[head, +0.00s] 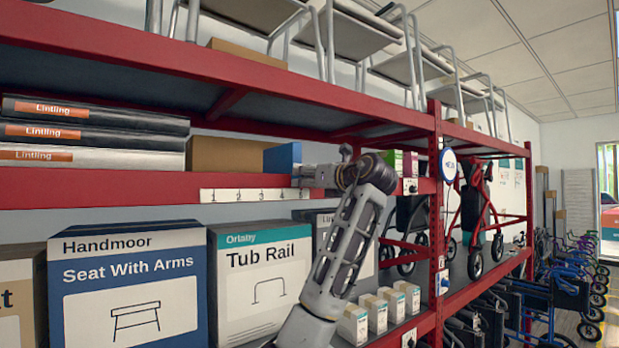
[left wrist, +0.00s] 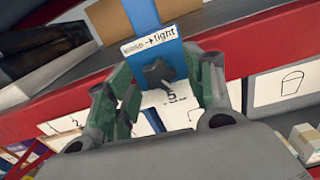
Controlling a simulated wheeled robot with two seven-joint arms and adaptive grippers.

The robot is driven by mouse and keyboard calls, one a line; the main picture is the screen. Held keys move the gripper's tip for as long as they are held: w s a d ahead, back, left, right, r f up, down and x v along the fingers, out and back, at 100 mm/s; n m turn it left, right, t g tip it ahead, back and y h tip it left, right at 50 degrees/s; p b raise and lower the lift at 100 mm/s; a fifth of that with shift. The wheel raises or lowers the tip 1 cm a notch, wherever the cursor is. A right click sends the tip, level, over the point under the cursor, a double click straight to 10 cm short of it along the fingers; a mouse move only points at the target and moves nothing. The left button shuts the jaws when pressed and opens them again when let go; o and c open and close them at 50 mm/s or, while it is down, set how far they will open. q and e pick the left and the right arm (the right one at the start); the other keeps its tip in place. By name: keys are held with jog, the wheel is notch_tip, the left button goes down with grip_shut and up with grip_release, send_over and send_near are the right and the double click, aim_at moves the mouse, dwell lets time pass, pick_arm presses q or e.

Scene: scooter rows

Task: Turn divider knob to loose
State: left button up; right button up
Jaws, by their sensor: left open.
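The divider (left wrist: 143,15) is a blue upright plate at the shelf's front; its blue side also shows in the head view (head: 283,157). It bears a white label (left wrist: 149,40) with an arrow toward "tight"; the word on its left is blurred. Below the label is a dark knob (left wrist: 157,74) with a lobed shape; I cannot tell its setting. My left gripper (left wrist: 162,80) is open, with a finger on either side of the knob; contact is unclear. In the head view the left gripper (head: 318,175) is at the red shelf edge, hiding the knob. My right gripper is not in view.
A numbered white strip (head: 255,195) runs along the red shelf beam (head: 100,188). Tub Rail (head: 262,282) and Handmoor (head: 130,290) boxes stand below. A red post (head: 436,200) rises right of my arm.

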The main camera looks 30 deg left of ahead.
pick_arm(q)
jog(key=c, duration=1)
jog(key=shift+n, duration=0.5)
jog(key=shift+w+n+b, duration=0.15)
jog(key=shift+n+b, duration=0.45)
jog(key=shift+n, duration=10.5)
